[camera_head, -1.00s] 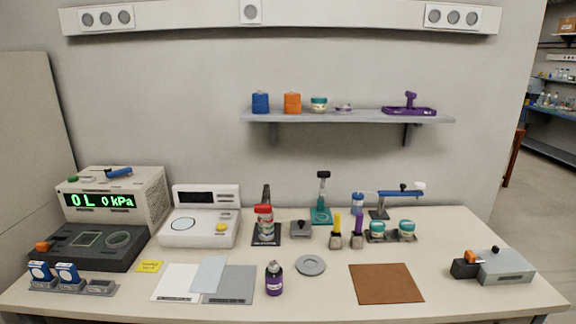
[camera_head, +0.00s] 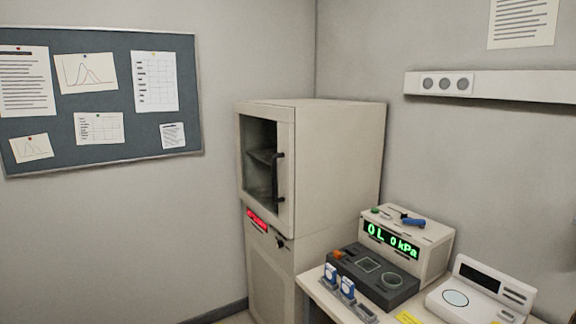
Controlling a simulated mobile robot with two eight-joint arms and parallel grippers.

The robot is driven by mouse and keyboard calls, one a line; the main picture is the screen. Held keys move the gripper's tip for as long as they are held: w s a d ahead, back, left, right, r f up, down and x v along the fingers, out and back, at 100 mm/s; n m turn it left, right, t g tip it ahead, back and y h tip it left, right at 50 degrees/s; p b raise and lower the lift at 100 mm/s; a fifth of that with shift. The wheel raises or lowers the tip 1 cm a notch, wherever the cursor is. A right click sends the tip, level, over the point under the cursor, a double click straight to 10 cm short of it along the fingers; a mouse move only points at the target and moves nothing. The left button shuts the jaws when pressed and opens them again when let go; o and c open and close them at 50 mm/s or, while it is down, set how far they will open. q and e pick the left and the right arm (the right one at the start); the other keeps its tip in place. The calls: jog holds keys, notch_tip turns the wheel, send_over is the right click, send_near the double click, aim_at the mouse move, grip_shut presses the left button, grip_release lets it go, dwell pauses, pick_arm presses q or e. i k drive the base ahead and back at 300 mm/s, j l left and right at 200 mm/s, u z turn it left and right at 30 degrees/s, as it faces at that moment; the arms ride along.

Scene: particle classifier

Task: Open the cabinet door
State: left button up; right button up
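The cabinet (camera_head: 335,150) is a tall beige box standing in the corner, left of the table. Its upper door (camera_head: 266,172) has a dark glass pane in a light frame and looks shut. A black vertical handle (camera_head: 277,178) is on the right side of the door. A red lit display (camera_head: 257,220) sits just below the door, with a small dark knob or lock (camera_head: 281,243) near it. Neither of my grippers shows in the head view.
The table (camera_head: 315,283) stands right of the cabinet, its left end close to it. On it are a pressure device (camera_head: 432,239) with a green readout, a dark unit (camera_head: 372,289) and a white scale (camera_head: 478,300). A pinboard (camera_head: 105,138) hangs on the left wall.

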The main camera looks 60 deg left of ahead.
aim_at(283, 221)
jog(key=u, duration=2.15)
jog(key=i+j, duration=0.15)
jog(key=i, duration=0.15)
jog(key=i+j+z, duration=0.1)
jog(key=i, duration=0.2)
